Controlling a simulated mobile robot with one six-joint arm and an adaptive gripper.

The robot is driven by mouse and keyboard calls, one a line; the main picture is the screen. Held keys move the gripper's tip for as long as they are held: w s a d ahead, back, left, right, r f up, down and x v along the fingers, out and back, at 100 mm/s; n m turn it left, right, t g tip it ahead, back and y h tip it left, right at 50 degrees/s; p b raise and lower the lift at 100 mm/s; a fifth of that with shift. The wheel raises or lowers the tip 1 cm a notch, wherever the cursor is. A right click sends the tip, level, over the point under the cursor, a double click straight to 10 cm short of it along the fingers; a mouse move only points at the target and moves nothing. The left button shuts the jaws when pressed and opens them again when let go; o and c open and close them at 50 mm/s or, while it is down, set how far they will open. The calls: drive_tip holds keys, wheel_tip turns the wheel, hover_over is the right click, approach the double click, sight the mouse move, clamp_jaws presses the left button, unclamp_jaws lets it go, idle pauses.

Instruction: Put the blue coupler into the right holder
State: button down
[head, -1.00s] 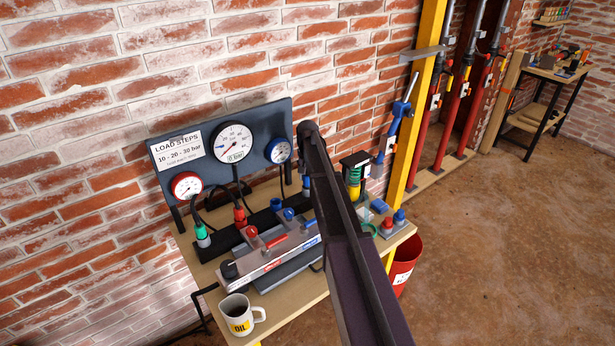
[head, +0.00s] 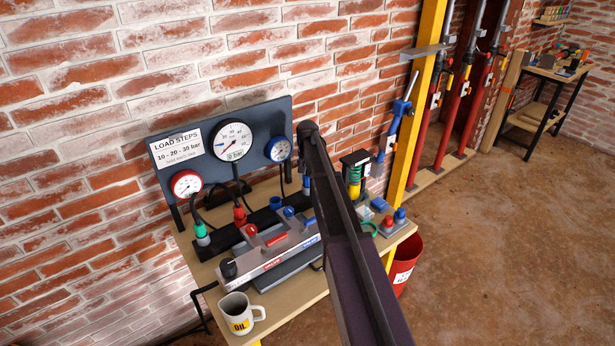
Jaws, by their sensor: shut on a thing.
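A small blue part (head: 306,184), which looks like the blue coupler, shows beside my arm below the blue-rimmed gauge. Most of it is hidden, so I cannot tell whether it is tilted or touching anything. A black holder rail (head: 222,241) lies on the bench behind the pump block. A green coupler (head: 202,236) and a red coupler (head: 240,215) stand upright at its left and middle. A blue ring (head: 275,203) further right on the rail seems to mark the right holder. My arm covers the area right of it.
A gauge panel (head: 213,146) stands behind the rail. The pump block (head: 262,256) with red and blue knobs is in front. An oil mug (head: 239,314) stands at the front left. A green-and-yellow device (head: 355,178) and a red bucket (head: 407,262) are at right.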

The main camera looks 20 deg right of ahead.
drive_tip(key=shift+f, duration=0.1)
drive_tip(key=shift+c, duration=1)
unclamp_jaws()
drive_tip(key=shift+o, duration=1)
drive_tip(key=shift+r+p, duration=4)
drive_tip(key=shift+r, duration=0.05)
drive_tip(key=s+a+n, duration=0.1)
drive_tip(key=s+a, duration=0.3)
drive_tip(key=s, duration=0.7)
drive_tip(key=s+a+n, duration=0.2)
drive_tip(key=s+a, duration=0.3)
drive_tip(key=s, duration=0.6)
drive_tip(key=s+a+n, duration=0.2)
drive_tip(key=s+a, duration=0.2)
drive_tip(key=s, duration=0.7)
drive_tip(key=shift+s+a, duration=0.15)
drive_tip(key=shift+s, duration=0.1)
